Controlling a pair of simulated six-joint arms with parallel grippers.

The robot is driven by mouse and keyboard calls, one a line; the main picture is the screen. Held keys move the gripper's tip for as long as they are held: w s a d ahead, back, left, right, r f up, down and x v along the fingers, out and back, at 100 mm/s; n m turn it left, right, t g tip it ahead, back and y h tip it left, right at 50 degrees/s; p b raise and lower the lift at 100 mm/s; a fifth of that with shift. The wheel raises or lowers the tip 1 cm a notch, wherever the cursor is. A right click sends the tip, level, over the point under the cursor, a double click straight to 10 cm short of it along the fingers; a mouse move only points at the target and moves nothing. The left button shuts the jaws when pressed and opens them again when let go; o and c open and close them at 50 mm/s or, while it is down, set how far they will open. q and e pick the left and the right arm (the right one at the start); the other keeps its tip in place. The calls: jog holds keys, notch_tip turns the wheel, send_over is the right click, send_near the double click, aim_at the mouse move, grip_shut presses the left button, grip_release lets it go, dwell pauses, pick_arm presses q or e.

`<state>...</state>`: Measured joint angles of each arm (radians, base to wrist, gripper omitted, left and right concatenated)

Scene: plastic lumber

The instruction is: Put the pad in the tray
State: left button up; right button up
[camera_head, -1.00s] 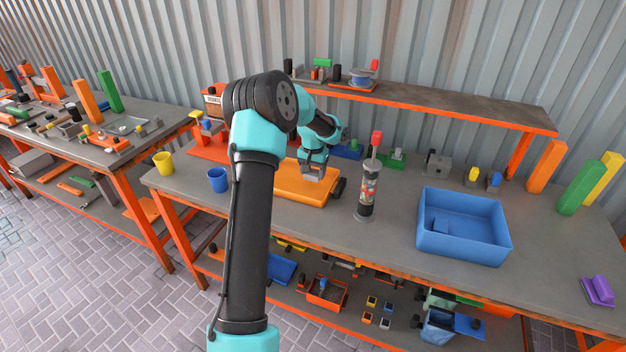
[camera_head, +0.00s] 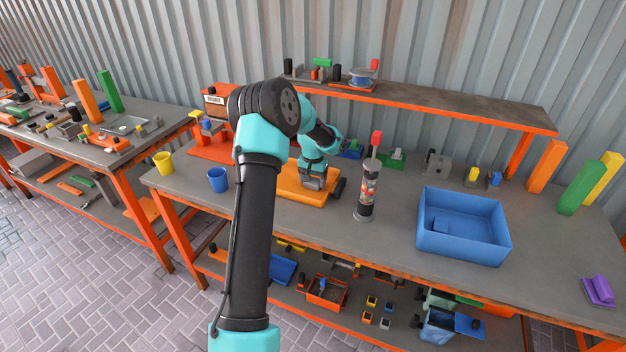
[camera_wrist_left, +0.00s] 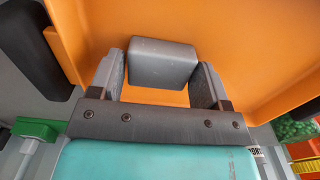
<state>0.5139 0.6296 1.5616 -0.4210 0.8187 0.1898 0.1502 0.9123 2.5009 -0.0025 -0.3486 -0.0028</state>
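A grey block (camera_wrist_left: 162,62), which looks like the pad, rests on an orange board (camera_wrist_left: 95,25) in the left wrist view. My left gripper (camera_head: 312,183) is over that board, with its fingers on either side of the block. The fingers look open, with slight gaps beside the block; contact is hard to judge. In the head view the gripper hides the block. My right gripper is not in view.
A black and grey post with a red top (camera_head: 367,190) stands between the orange board and the tray. Blue (camera_head: 218,180) and yellow (camera_head: 163,164) cups are at the left. A raised shelf (camera_head: 430,104) spans the back. A purple piece (camera_head: 598,290) lies far right.

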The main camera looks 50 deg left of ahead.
aim_at(313, 181)
pick_arm(q)
jog(key=o, duration=0.3)
notch_tip(313, 181, up, 12)
jog(key=shift+r, duration=0.2)
dwell(0.6)
